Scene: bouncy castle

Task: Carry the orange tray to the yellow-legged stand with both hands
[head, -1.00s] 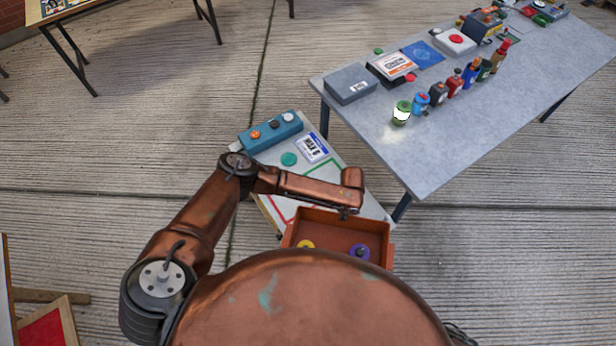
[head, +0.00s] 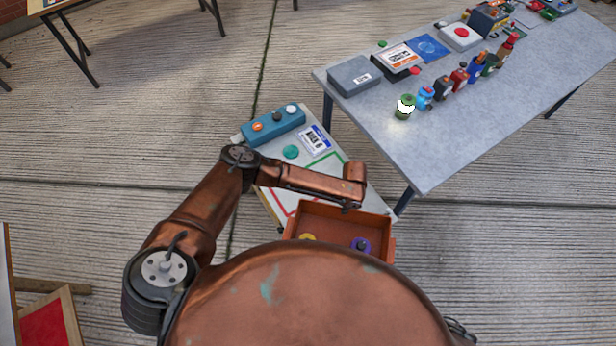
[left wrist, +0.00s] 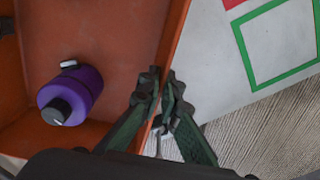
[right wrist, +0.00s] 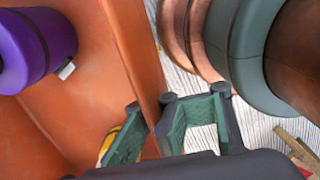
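The orange tray (head: 325,215) shows in front of my body in the head view, its near part hidden by my body. A purple bottle (left wrist: 72,95) with a dark cap lies in it, and a yellow item (head: 308,237) is partly hidden. My left gripper (head: 348,208) is at the tray's far wall. In the left wrist view its fingers (left wrist: 162,78) are closed on that wall, one on each side. In the right wrist view my right gripper (right wrist: 152,108) has the opposite tray wall (right wrist: 135,50) between its fingers. No yellow-legged stand is recognisable.
A low white table (head: 345,175) with red and green outlines, a blue box (head: 272,125) and a teal disc lies just beyond the tray. A long grey table (head: 430,150) with bottles and boxes stands to the right. Open concrete floor lies on the left.

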